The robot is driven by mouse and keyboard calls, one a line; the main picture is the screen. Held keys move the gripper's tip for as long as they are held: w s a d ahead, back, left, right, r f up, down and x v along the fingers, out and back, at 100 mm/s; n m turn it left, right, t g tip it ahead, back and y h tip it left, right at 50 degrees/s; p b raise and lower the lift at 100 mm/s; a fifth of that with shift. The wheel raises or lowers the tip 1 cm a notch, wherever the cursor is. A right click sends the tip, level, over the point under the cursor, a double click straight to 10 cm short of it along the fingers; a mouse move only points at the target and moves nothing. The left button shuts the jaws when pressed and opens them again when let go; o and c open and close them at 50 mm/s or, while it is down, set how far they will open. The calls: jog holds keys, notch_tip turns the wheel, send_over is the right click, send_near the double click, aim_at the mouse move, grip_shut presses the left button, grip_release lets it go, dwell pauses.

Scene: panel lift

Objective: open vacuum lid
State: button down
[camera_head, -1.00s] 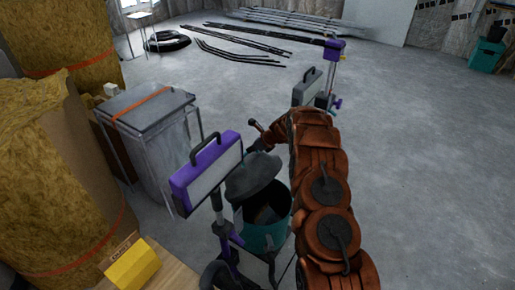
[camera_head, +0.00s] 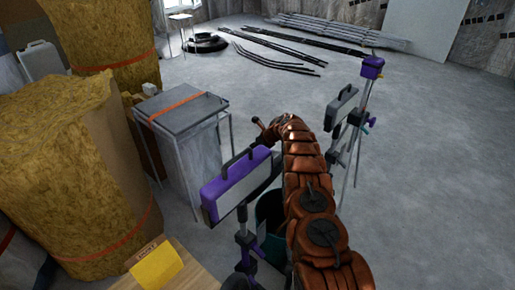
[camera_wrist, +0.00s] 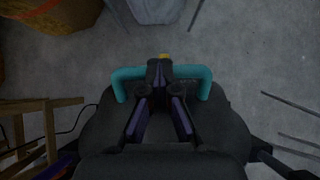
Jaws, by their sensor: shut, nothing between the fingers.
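The vacuum's teal body (camera_head: 270,243) shows in the head view, low between a purple work lamp and my arm, which hide much of it. Its lid cannot be made out there. In the wrist view, the dark grey lid (camera_wrist: 225,120) fills the lower middle, with a teal handle (camera_wrist: 130,75) arching across its far side. My gripper (camera_wrist: 160,68) is shut and empty, its fingertips at the middle of the handle's bar. Whether they touch the bar is unclear. My gripper is not clearly visible in the head view.
A purple work lamp (camera_head: 236,183) stands close left of my arm, another lamp (camera_head: 341,108) to the right. A strapped grey box (camera_head: 182,112) and insulation bales (camera_head: 75,165) crowd the left. A yellow box (camera_head: 157,267) sits at the front. Floor on the right is clear.

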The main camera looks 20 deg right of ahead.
jog(key=shift+w+a, duration=0.4)
jog(key=shift+w, duration=0.25)
jog(key=shift+d, duration=0.1)
jog(key=shift+s+d+r+b, duration=0.15)
jog(key=shift+s+d+r, duration=0.2)
jog(key=shift+s+r, duration=0.15)
jog(key=shift+s+d+r+b, duration=0.15)
jog(key=shift+s+d+r, duration=0.2)
jog(key=shift+s, duration=0.25)
notch_tip(320, 180, up, 10)
jog(key=s+d+b, duration=0.1)
jog(key=s+b, duration=0.1)
jog(key=shift+r, duration=0.15)
